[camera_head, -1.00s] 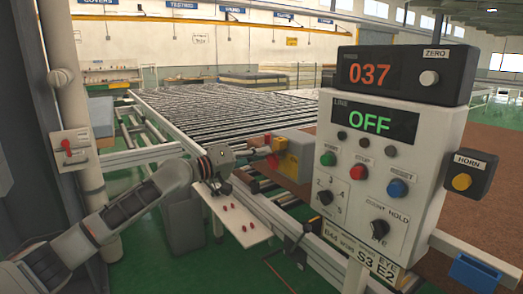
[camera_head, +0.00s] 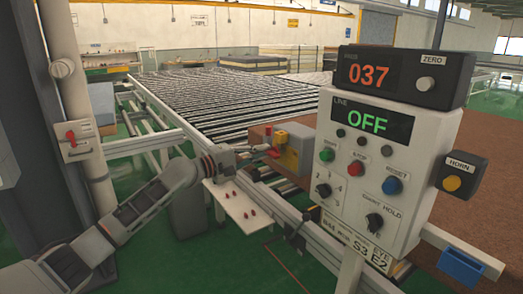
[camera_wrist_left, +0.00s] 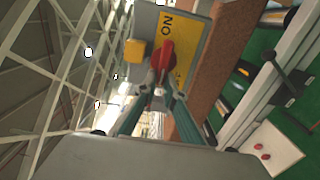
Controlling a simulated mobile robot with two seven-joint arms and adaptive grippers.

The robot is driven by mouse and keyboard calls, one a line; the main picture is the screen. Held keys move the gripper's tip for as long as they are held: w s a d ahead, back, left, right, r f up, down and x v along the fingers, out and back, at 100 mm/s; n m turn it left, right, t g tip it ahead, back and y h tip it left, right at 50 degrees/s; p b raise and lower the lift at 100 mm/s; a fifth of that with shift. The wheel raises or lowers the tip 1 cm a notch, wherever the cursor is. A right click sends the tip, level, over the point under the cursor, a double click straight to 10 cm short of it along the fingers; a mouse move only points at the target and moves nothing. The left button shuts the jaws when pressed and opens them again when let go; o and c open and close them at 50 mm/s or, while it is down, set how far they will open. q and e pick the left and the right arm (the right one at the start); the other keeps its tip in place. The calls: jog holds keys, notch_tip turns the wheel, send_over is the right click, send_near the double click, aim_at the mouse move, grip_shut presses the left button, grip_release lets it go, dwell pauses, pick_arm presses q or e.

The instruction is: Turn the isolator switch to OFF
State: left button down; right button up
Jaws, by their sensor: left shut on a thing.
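The isolator switch (camera_head: 293,153) is a grey and yellow box beside the roller conveyor in the head view. In the left wrist view its yellow plate (camera_wrist_left: 186,38) carries the word ON, with a red handle (camera_wrist_left: 164,55) in front. The handle's wide end lies towards ON; I see no OFF mark. My left gripper (camera_head: 262,151) reaches the box from the left. Its two thin fingers (camera_wrist_left: 158,90) close around the handle's lower end, which they partly hide. My right gripper is out of view.
A control panel (camera_head: 384,232) stands close at the right, its display reading OFF. A white shelf (camera_head: 235,206) with small red pieces is below my left wrist. A post with another red-handled switch (camera_head: 72,140) is at the left. The conveyor (camera_head: 215,95) stretches behind.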

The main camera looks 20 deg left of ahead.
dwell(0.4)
pick_arm(q)
jog(key=c, duration=2.1)
grip_release()
jog(key=shift+c, duration=0.2)
jog(key=shift+a, duration=0.1)
jog(key=v, duration=1.2)
jog(key=s+d+f+m+g+y, duration=0.1)
jog(key=s+d+f+m, duration=0.2)
jog(key=f, duration=0.7)
jog(key=s+d+f+m+y, duration=0.15)
jog(key=s+d+f, duration=0.3)
jog(key=f, duration=0.55)
jog(key=s+d+f+m+g+y, duration=0.15)
jog(key=s+f, duration=0.35)
jog(key=f, duration=0.5)
jog(key=s+d+f+m+y, duration=0.2)
jog(key=s+f+m, duration=0.2)
jog(key=s+f, duration=0.3)
jog(key=s+d+f+m+y, duration=0.1)
jog(key=s+f+m, duration=0.3)
jog(key=s, duration=1)
notch_tip(320, 180, down, 4)
jog(key=shift+s+d+r+m+g+y, duration=0.25)
jog(key=shift+s+d+m+g+y, duration=0.15)
jog(key=shift+y, duration=0.2)
